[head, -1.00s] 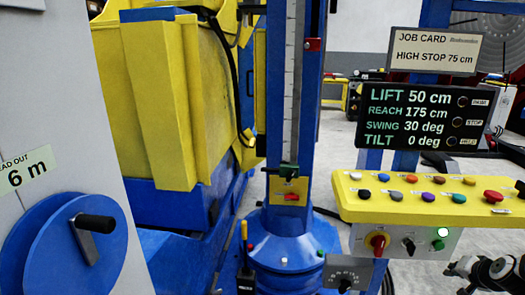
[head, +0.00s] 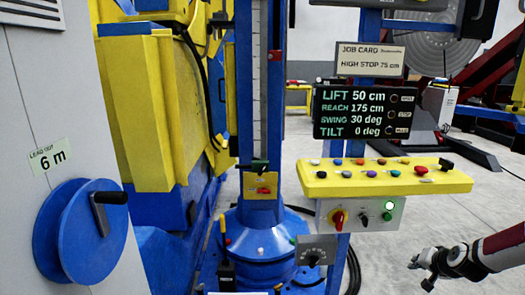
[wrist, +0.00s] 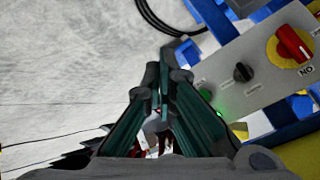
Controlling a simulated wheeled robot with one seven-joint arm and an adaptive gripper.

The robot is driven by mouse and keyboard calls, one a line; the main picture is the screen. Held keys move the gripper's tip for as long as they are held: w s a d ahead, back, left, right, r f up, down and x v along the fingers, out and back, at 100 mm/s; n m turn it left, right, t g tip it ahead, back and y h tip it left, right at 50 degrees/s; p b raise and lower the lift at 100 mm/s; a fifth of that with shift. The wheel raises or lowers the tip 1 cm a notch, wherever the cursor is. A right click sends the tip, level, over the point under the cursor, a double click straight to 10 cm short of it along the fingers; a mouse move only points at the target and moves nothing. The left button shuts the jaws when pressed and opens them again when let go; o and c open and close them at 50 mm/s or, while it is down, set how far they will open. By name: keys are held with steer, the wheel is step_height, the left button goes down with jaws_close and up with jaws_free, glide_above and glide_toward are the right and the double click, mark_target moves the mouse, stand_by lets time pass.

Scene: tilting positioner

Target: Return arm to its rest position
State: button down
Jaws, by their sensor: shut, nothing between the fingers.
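My gripper (head: 418,272) is at the lower right of the head view, at the end of my dark and red arm. It is to the right of and below the yellow button panel (head: 330,183), in open air and apart from it. In the wrist view my gripper (wrist: 163,70) points away over grey floor, its green-sided fingers brought together with nothing between them. The grey switch box (wrist: 240,95) with a red knob and a lit green button lies to its right.
The blue column (head: 275,100) with a scale stands mid-view. The display (head: 362,112) reads lift 50, reach 175, swing 30, tilt 0. The job card (head: 370,61) reads high stop 75 cm. A grey cabinet with a blue crank wheel (head: 75,235) is at left.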

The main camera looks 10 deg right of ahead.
steer(key=s+a+r+n+g+p, duration=0.15)
steer(key=a+r+n, duration=0.25)
steer(key=a+r, duration=0.85)
steer(key=s+a+r+n+g+p, duration=0.1)
steer(key=a+r+n+g, duration=0.2)
steer(key=a+r, duration=0.95)
steer(key=s+a+r+n+y+p, duration=0.1)
steer(key=s+a+r+n, duration=0.1)
steer(key=s+a+r, duration=0.3)
steer(key=s+a+r+n+y+p, duration=0.1)
steer(key=s+a+r, duration=0.5)
steer(key=s+a, duration=0.8)
steer(key=s+n, duration=0.1)
steer(key=s, duration=0.3)
steer(key=shift+s+r+y, duration=0.2)
steer(key=shift+s+y, duration=0.05)
steer(key=shift+y, duration=0.15)
